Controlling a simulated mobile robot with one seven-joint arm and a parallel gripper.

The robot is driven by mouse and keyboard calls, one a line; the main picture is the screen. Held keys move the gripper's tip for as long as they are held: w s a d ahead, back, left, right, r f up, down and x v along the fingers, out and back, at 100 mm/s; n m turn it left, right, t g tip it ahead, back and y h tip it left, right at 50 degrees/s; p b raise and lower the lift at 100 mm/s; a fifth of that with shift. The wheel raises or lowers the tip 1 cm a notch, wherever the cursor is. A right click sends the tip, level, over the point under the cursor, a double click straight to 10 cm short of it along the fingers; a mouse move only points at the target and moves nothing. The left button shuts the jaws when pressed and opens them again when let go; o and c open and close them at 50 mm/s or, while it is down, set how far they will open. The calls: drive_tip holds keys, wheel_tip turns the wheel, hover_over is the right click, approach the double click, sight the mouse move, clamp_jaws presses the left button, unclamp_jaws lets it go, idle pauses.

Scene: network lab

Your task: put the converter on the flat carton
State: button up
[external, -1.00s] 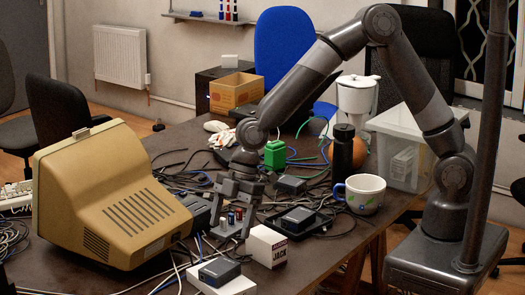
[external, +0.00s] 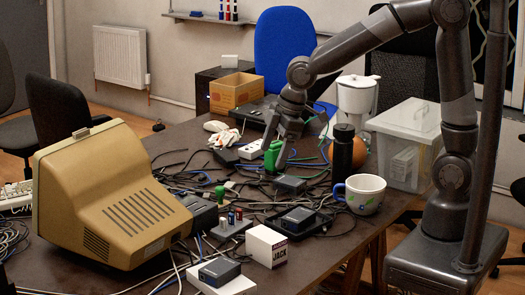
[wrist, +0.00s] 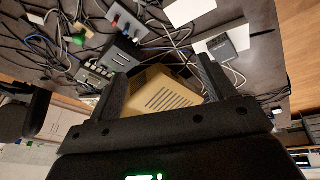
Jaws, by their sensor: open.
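A dark grey-blue converter (external: 219,271) rests on the white flat carton (external: 241,287) at the table's front edge. In the wrist view the converter (wrist: 222,48) also shows on the white carton (wrist: 203,44). My gripper (external: 283,140) is raised over the back middle of the table, well apart from both. In the wrist view its fingers are spread with nothing held between them. Similar dark boxes lie on a black tray (external: 322,222) and behind it (external: 290,184); I cannot tell whether they are the same kind.
A beige monitor (external: 120,200) stands at the left. A white JACK box (external: 266,246) and a small rack (external: 233,228) stand near the carton. A mug (external: 362,194), a black bottle (external: 343,150) and a clear bin (external: 405,145) stand at the right. Cables cover the table's middle.

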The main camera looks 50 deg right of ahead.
drive_tip(key=s+d+r+m+t, duration=0.1)
drive_tip(key=s+d+m, duration=0.3)
drive_tip(key=d, duration=0.4)
drive_tip(key=s+d+r+m+t+h, duration=0.1)
drive_tip(key=s+d+r+m, duration=0.3)
drive_tip(key=d, duration=0.5)
drive_tip(key=s+d+r+m+h, duration=0.1)
drive_tip(key=s+d+r+m, duration=0.2)
drive_tip(key=s+d, duration=0.5)
drive_tip(key=shift+d+r+m+t, duration=0.25)
drive_tip(key=shift+m+t, duration=0.15)
drive_tip(key=shift+m, duration=0.2)
